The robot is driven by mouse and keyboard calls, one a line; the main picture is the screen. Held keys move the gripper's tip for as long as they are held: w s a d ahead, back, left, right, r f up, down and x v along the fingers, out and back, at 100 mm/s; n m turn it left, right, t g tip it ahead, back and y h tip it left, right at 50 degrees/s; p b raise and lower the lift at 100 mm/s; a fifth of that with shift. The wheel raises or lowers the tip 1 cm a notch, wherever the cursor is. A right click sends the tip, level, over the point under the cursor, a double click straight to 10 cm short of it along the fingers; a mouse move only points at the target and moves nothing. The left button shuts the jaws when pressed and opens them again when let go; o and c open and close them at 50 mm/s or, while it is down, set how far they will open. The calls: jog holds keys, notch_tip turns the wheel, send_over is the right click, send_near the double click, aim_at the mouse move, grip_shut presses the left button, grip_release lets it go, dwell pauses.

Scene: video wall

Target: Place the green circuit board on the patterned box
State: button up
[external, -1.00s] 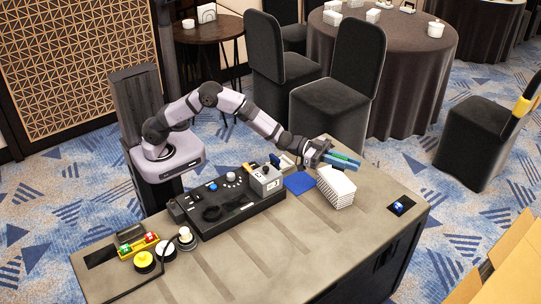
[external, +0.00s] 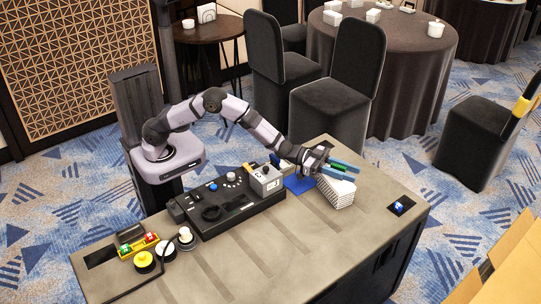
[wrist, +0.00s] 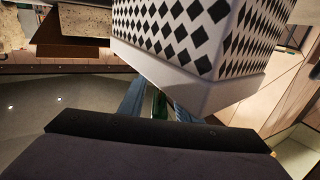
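The patterned box (external: 337,191) is white with dark marks and stands on the table toward its right end. In the wrist view, black diamonds cover its sides (wrist: 205,35), and its lower part is plain white. My gripper (external: 341,169) is at the top of the box in the external view, its blue fingers pointing right. The green circuit board (external: 344,165) shows as a green strip between the fingers, and the gripper appears shut on it. The board also shows as a thin green edge between the fingers in the wrist view (wrist: 160,103). I cannot tell whether it touches the box.
A blue mat (external: 298,184) lies left of the box. A black control panel (external: 225,205) with knobs and a grey device (external: 266,180) stand farther left. A blue button (external: 398,207) is set near the right edge. The front middle of the table is clear.

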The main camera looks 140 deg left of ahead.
aim_at(331, 166)
jog(key=shift+r, duration=0.15)
jog(key=shift+v, duration=3.8)
